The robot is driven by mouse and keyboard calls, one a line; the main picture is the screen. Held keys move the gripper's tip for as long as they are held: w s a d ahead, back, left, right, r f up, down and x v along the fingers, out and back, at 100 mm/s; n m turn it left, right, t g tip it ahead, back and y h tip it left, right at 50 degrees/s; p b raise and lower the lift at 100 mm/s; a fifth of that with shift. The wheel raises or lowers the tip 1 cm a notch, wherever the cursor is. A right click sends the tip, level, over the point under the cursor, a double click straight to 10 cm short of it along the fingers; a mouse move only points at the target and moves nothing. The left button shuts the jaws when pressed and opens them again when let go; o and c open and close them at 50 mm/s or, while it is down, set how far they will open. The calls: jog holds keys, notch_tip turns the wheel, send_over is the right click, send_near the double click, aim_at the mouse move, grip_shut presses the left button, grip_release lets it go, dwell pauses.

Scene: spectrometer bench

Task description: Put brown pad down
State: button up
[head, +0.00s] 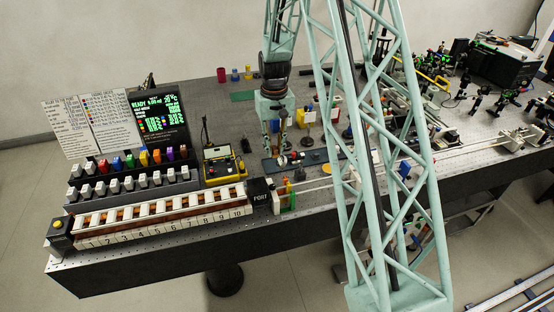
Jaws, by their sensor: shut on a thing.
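My gripper (281,148) points down over the middle of the bench (225,112), just above a dark plate (305,160) that carries small round parts. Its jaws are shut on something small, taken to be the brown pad. The pad is too small and too hidden by the fingers to make out its outline. I cannot tell whether it touches the surface below.
A numbered rack (160,217) runs along the front left edge, with a black PORT block (260,188) at its end. A yellow meter (222,163) stands left of my gripper. Rows of coloured and grey blocks, a lit display (158,115) and optics (430,75) stand around.

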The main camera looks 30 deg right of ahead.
aim_at(275, 147)
jog(key=shift+f, duration=0.8)
jog(key=shift+f, duration=1.85)
jog(key=shift+f, duration=0.2)
jog(key=o, duration=0.8)
jog(key=shift+r, duration=0.2)
notch_tip(275, 147, up, 12)
jog(key=shift+f, duration=0.15)
